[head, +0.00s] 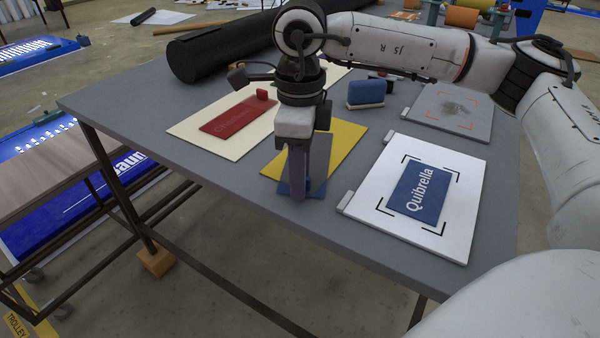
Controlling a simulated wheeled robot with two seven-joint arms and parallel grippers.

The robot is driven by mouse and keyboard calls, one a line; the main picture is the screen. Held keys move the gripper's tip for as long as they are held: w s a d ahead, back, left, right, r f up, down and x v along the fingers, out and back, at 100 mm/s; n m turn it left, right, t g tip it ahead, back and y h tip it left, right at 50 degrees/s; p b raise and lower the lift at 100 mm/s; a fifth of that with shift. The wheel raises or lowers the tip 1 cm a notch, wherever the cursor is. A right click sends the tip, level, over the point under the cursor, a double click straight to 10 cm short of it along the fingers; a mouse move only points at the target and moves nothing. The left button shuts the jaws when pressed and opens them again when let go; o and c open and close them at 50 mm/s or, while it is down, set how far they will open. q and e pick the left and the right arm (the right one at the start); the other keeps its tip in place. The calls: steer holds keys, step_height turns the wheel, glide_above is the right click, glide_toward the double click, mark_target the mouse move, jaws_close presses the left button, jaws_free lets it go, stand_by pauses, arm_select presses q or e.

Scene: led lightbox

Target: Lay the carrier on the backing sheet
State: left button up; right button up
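A blue panel lettered "Quibrella" (419,194) lies flat on a white backing sheet (456,246), within black corner marks, at the right of the table. I cannot tell for sure which piece is the carrier. My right gripper (299,190) points down over the front of a yellow sheet (346,139), left of the white sheet. A smaller blue piece (315,188) lies under its fingertips, mostly hidden by them. The fingers are seen nearly edge-on, so their opening and any grip on the piece are unclear. My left gripper is not in view.
A red panel (238,116) with a red block lies on a cream sheet (190,132) at left. A blue block (366,92) stands behind the yellow sheet. A grey plate (478,127) is at back right, a black roll (200,52) at back left. The front table strip is clear.

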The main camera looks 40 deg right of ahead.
step_height(320, 180, up, 12)
steer(key=shift+r+p, duration=0.15)
steer(key=shift+p, duration=0.15)
stand_by(0.4)
